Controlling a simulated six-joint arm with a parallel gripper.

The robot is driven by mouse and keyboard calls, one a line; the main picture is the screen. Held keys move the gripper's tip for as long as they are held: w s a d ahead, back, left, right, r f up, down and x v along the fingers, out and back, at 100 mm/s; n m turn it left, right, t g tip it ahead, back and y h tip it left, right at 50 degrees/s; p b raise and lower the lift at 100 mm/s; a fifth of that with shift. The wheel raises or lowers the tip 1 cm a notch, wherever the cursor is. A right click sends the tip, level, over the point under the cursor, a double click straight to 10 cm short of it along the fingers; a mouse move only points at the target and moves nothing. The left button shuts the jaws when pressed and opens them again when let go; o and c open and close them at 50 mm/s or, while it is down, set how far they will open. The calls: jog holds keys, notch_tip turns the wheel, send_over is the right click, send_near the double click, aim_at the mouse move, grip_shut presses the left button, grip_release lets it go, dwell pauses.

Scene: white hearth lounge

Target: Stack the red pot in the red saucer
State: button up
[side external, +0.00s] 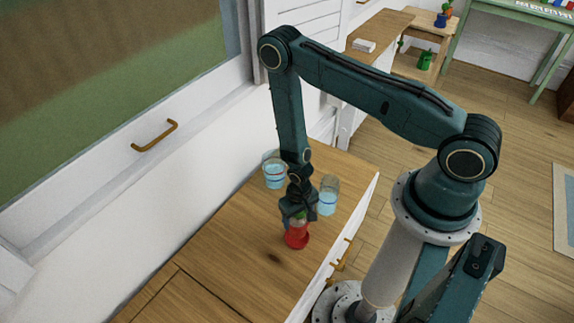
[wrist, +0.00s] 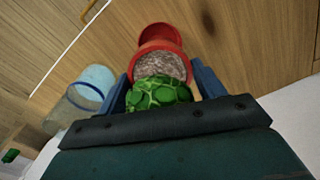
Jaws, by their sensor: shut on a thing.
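The red pot (side external: 297,231) holds gravel and a green cactus. In the wrist view the pot (wrist: 160,64) has its gravel-filled top facing the camera, with the cactus (wrist: 158,95) nearest. My gripper (side external: 299,218) points down and is shut on the potted plant, its blue fingers (wrist: 165,88) on either side. The red saucer (wrist: 160,34) shows just beyond the pot rim. In the side view pot and saucer run together as one red shape low on the wooden top. I cannot tell whether the pot touches the saucer or is just above it.
Two clear glasses of blue liquid stand close behind my gripper, one at the left (side external: 275,174) and one at the right (side external: 328,196). The wooden top (side external: 222,270) is clear toward the front left. A white front edge (side external: 345,235) bounds it on the right.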

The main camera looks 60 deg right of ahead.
aim_at(298, 225)
jog(key=shift+f, duration=0.5)
jog(key=shift+f, duration=0.1)
jog(key=shift+f, duration=1.8)
jog(key=shift+f, duration=0.3)
jog(key=o, duration=1.4)
jog(key=shift+r, duration=0.1)
jog(key=shift+r, duration=6.2)
